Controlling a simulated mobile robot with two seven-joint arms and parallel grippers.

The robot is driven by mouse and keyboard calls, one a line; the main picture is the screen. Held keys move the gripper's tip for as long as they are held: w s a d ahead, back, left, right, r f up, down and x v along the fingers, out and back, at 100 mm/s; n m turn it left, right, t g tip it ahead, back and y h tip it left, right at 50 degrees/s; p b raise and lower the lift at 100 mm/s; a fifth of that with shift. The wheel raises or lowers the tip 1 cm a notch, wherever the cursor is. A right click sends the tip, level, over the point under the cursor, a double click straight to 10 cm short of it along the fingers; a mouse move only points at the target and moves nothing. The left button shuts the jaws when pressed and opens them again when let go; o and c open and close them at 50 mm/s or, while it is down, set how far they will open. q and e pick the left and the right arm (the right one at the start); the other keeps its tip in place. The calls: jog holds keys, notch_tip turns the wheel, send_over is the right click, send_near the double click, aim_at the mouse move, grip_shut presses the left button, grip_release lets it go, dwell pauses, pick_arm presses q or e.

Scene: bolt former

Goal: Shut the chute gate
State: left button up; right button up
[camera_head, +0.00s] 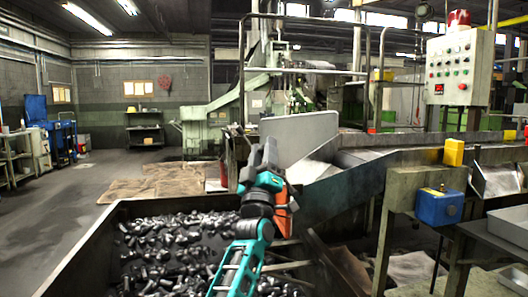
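The chute (350,179) is a sloping grey metal trough right of centre. A flat light-grey plate, which looks like the chute gate (300,132), stands upright at its upper left end. I cannot tell how the plate is hinged. My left gripper (264,150) is dark grey on a teal arm and points up and away, just left of the plate's lower left part. It overlaps the plate's edge in the picture, and I cannot tell whether they touch. Its fingers are seen from behind, so their opening is unclear. My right gripper is out of view.
A dark open bin (90,255) of loose bolts lies below my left arm. A control box (459,67) with a red beacon stands at the right. A blue box (440,206) sits on the frame at right. A metal railing (305,71) rises behind the plate.

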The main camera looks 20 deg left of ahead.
pick_arm(q)
jog(key=shift+o, duration=1.1)
jog(key=shift+r, duration=0.1)
jog(key=shift+p+v, duration=0.3)
jog(key=shift+v, duration=0.5)
jog(key=s+d+p, duration=0.2)
jog(key=s, duration=0.9)
jog(key=shift+s+d, duration=0.2)
jog(key=shift+d, duration=0.2)
jog(key=shift+r, duration=0.15)
